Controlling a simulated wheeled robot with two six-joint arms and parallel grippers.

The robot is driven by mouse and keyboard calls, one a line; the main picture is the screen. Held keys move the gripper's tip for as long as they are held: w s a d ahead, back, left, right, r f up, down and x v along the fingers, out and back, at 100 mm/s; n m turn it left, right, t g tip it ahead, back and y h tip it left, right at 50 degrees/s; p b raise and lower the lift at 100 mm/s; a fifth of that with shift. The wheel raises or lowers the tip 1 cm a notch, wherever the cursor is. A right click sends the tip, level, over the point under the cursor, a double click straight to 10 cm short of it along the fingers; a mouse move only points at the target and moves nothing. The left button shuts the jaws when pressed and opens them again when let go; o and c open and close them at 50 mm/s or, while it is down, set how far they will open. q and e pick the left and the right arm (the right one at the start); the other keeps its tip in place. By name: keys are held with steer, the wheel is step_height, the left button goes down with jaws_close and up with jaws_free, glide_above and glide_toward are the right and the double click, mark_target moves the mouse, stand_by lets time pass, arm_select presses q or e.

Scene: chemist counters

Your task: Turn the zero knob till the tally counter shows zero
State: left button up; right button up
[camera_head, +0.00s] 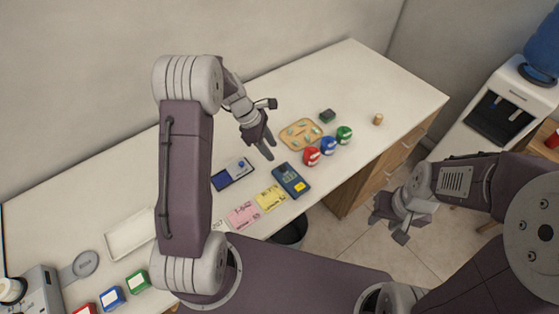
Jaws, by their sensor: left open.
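I cannot tell for sure which thing is the tally counter, and no zero knob or digits can be read at this size. Red (312,156), blue (328,145) and green (344,134) rounded items with pale marks stand in a slanting row on the white counter. A small dark green block (327,115) lies behind them. My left gripper (266,150) is open and points down over the counter, left of the row, apart from it and empty. My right gripper (389,229) hangs past the counter's front edge over the floor, its fingers apart and empty.
A small wooden piece (378,119) stands right. The counter's back (330,75) is clear.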

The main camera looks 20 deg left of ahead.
mark_target(282, 166)
arm_select(q)
steer(key=x, duration=0.8)
steer(key=shift+d+f+p, duration=0.15)
steer(key=shift+f+p, duration=0.2)
jaws_close()
